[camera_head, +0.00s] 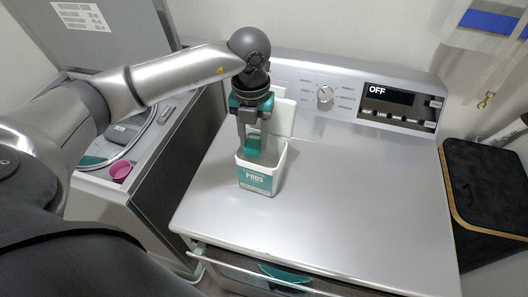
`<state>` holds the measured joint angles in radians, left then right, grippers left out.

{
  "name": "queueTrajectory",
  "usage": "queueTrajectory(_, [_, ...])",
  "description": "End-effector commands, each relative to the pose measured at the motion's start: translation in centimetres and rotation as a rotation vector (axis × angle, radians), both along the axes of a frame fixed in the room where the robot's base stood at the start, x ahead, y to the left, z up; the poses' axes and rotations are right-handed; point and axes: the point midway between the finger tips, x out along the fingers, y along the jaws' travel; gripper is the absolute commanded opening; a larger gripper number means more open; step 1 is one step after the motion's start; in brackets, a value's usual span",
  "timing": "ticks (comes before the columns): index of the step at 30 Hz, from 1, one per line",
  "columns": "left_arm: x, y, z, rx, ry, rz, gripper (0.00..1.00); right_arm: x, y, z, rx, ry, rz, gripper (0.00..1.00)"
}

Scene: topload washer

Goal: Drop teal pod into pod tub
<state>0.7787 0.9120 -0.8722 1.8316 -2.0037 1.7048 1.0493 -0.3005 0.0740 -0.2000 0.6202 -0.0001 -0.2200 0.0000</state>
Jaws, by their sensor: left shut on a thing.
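The white pod tub (258,182) with a teal "PODS" label stands on the silver dryer top, its lid (284,117) raised behind it. My left gripper (255,150) points straight down over the tub, its fingertips at about the height of the opening. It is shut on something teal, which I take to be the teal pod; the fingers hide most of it. The inside of the tub is largely hidden by the gripper and the front wall. My right gripper is not in view.
The dryer top (350,190) is clear right of the tub. The control panel (400,100) reads OFF behind. At left, a washer holds a pink cup (121,171) by its open drum. A black bin (490,190) stands at right.

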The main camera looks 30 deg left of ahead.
Motion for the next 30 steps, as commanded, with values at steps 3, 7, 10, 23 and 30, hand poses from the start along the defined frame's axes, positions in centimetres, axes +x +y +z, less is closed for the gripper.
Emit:
queueTrajectory(3, [0.0,0.0,0.0,-0.001,0.000,0.000,0.00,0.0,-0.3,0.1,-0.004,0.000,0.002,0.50])
queueTrajectory(7, [0.0,0.0,0.1,-0.001,0.000,0.000,0.49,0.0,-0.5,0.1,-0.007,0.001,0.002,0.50])
queueTrajectory(10, [0.0,0.0,0.1,-0.001,0.000,0.000,0.60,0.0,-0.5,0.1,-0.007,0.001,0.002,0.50])
queueTrajectory(23, [0.0,0.0,0.2,-0.001,-0.001,0.000,0.79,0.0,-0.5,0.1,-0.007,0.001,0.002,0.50])
queueTrajectory(30, [0.2,0.0,3.1,-0.002,-0.007,-0.001,0.79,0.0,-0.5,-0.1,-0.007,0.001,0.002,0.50])
